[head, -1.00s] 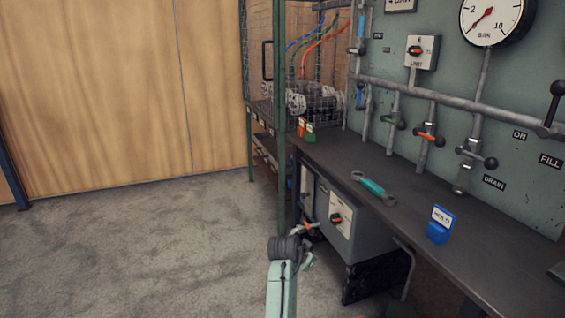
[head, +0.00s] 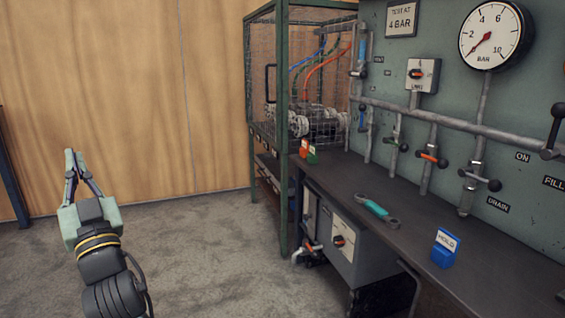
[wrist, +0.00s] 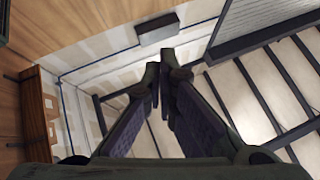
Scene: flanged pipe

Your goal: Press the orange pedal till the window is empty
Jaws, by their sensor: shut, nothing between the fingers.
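My gripper (head: 71,158) is in the left part of the head view, pointing up in front of the wooden wall, well apart from the bench. It is shut and empty. In the wrist view my gripper (wrist: 161,70) shows its two fingers closed together, with ceiling and beams behind. I see no orange pedal in either view. I cannot pick out the window that the task names. An orange-handled valve (head: 313,247) sits low beside the grey box under the bench.
The bench (head: 340,180) carries a teal wrench (head: 377,208), a blue HOLD sign (head: 445,248) and small red and green blocks. A gauge (head: 495,36) and valves are on the panel. A mesh cage (head: 268,90) stands behind. Floor at left is clear.

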